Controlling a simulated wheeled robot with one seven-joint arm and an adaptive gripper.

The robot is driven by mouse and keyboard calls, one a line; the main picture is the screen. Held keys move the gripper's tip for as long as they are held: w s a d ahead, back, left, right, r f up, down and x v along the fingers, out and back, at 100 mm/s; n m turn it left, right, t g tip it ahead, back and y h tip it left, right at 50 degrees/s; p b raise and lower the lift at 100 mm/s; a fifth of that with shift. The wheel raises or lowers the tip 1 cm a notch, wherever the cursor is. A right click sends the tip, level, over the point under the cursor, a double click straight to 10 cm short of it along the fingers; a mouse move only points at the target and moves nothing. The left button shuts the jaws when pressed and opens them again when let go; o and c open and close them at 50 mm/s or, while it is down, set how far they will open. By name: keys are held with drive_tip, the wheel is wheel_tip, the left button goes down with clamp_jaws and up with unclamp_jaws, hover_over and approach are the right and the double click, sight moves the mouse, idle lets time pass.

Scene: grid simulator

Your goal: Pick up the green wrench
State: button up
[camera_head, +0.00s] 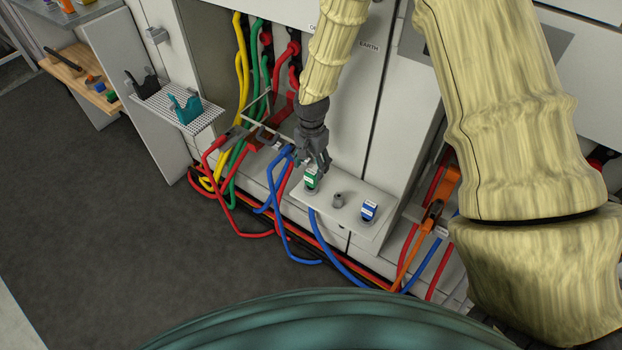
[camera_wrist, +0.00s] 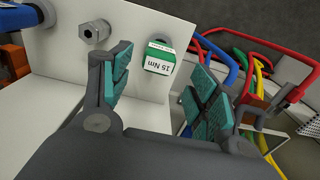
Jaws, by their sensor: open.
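The green wrench (camera_head: 311,178) shows as a small green block with a white label, at the left end of a light grey shelf (camera_head: 352,219). In the wrist view the green wrench (camera_wrist: 158,63) shows its label, "25 Nm" as far as I can read it, between my two fingers. My gripper (camera_head: 316,162) is just above it in the head view. In the wrist view my gripper (camera_wrist: 158,72) is open, with teal pads on either side of the wrench's green end. I cannot tell whether the fingers touch it. The wrench's lower part is hidden.
On the same shelf are a grey fitting (camera_head: 338,201) and a blue labelled block (camera_head: 369,210). Red, blue, yellow and green cables hang left of the shelf, close to my gripper. A perforated white shelf (camera_head: 206,119) with a teal holder is further left. Open floor lies in front.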

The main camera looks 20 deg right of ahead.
sight(311, 171)
drive_tip(key=f, duration=0.1)
drive_tip(key=f+p, duration=0.1)
drive_tip(key=f, duration=0.2)
drive_tip(key=shift+s+a, duration=0.1)
drive_tip(key=shift+s, duration=0.25)
drive_tip(key=shift+f, duration=0.6)
drive_tip(key=c, duration=1.2)
